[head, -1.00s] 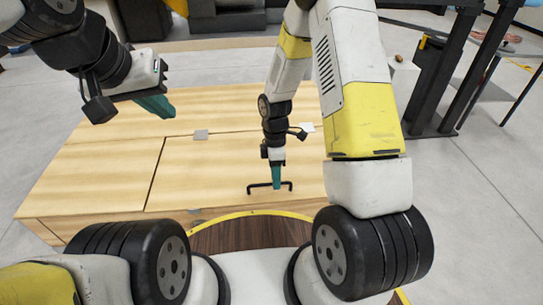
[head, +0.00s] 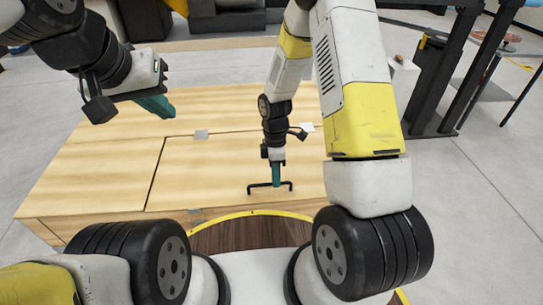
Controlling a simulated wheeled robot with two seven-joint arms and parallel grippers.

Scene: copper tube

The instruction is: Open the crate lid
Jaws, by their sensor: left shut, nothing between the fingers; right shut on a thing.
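The wooden crate (head: 90,172) stands in front of me, its top made of light planks. Its lid (head: 205,172) lies flat and closed, with a thin gap along its left edge and a pale hinge plate (head: 201,134) at its back edge. A black bar handle (head: 259,186) sits near the lid's front. My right gripper (head: 277,184) points down and is shut on the handle's middle. My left gripper (head: 160,108) is shut and empty, held above the crate's back left, apart from it. The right arm hides the lid's right part.
A second pale hinge plate (head: 307,127) shows beside the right arm. A dark metal frame (head: 446,80) stands at the right on the grey floor. Open floor (head: 480,210) lies right of the crate.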

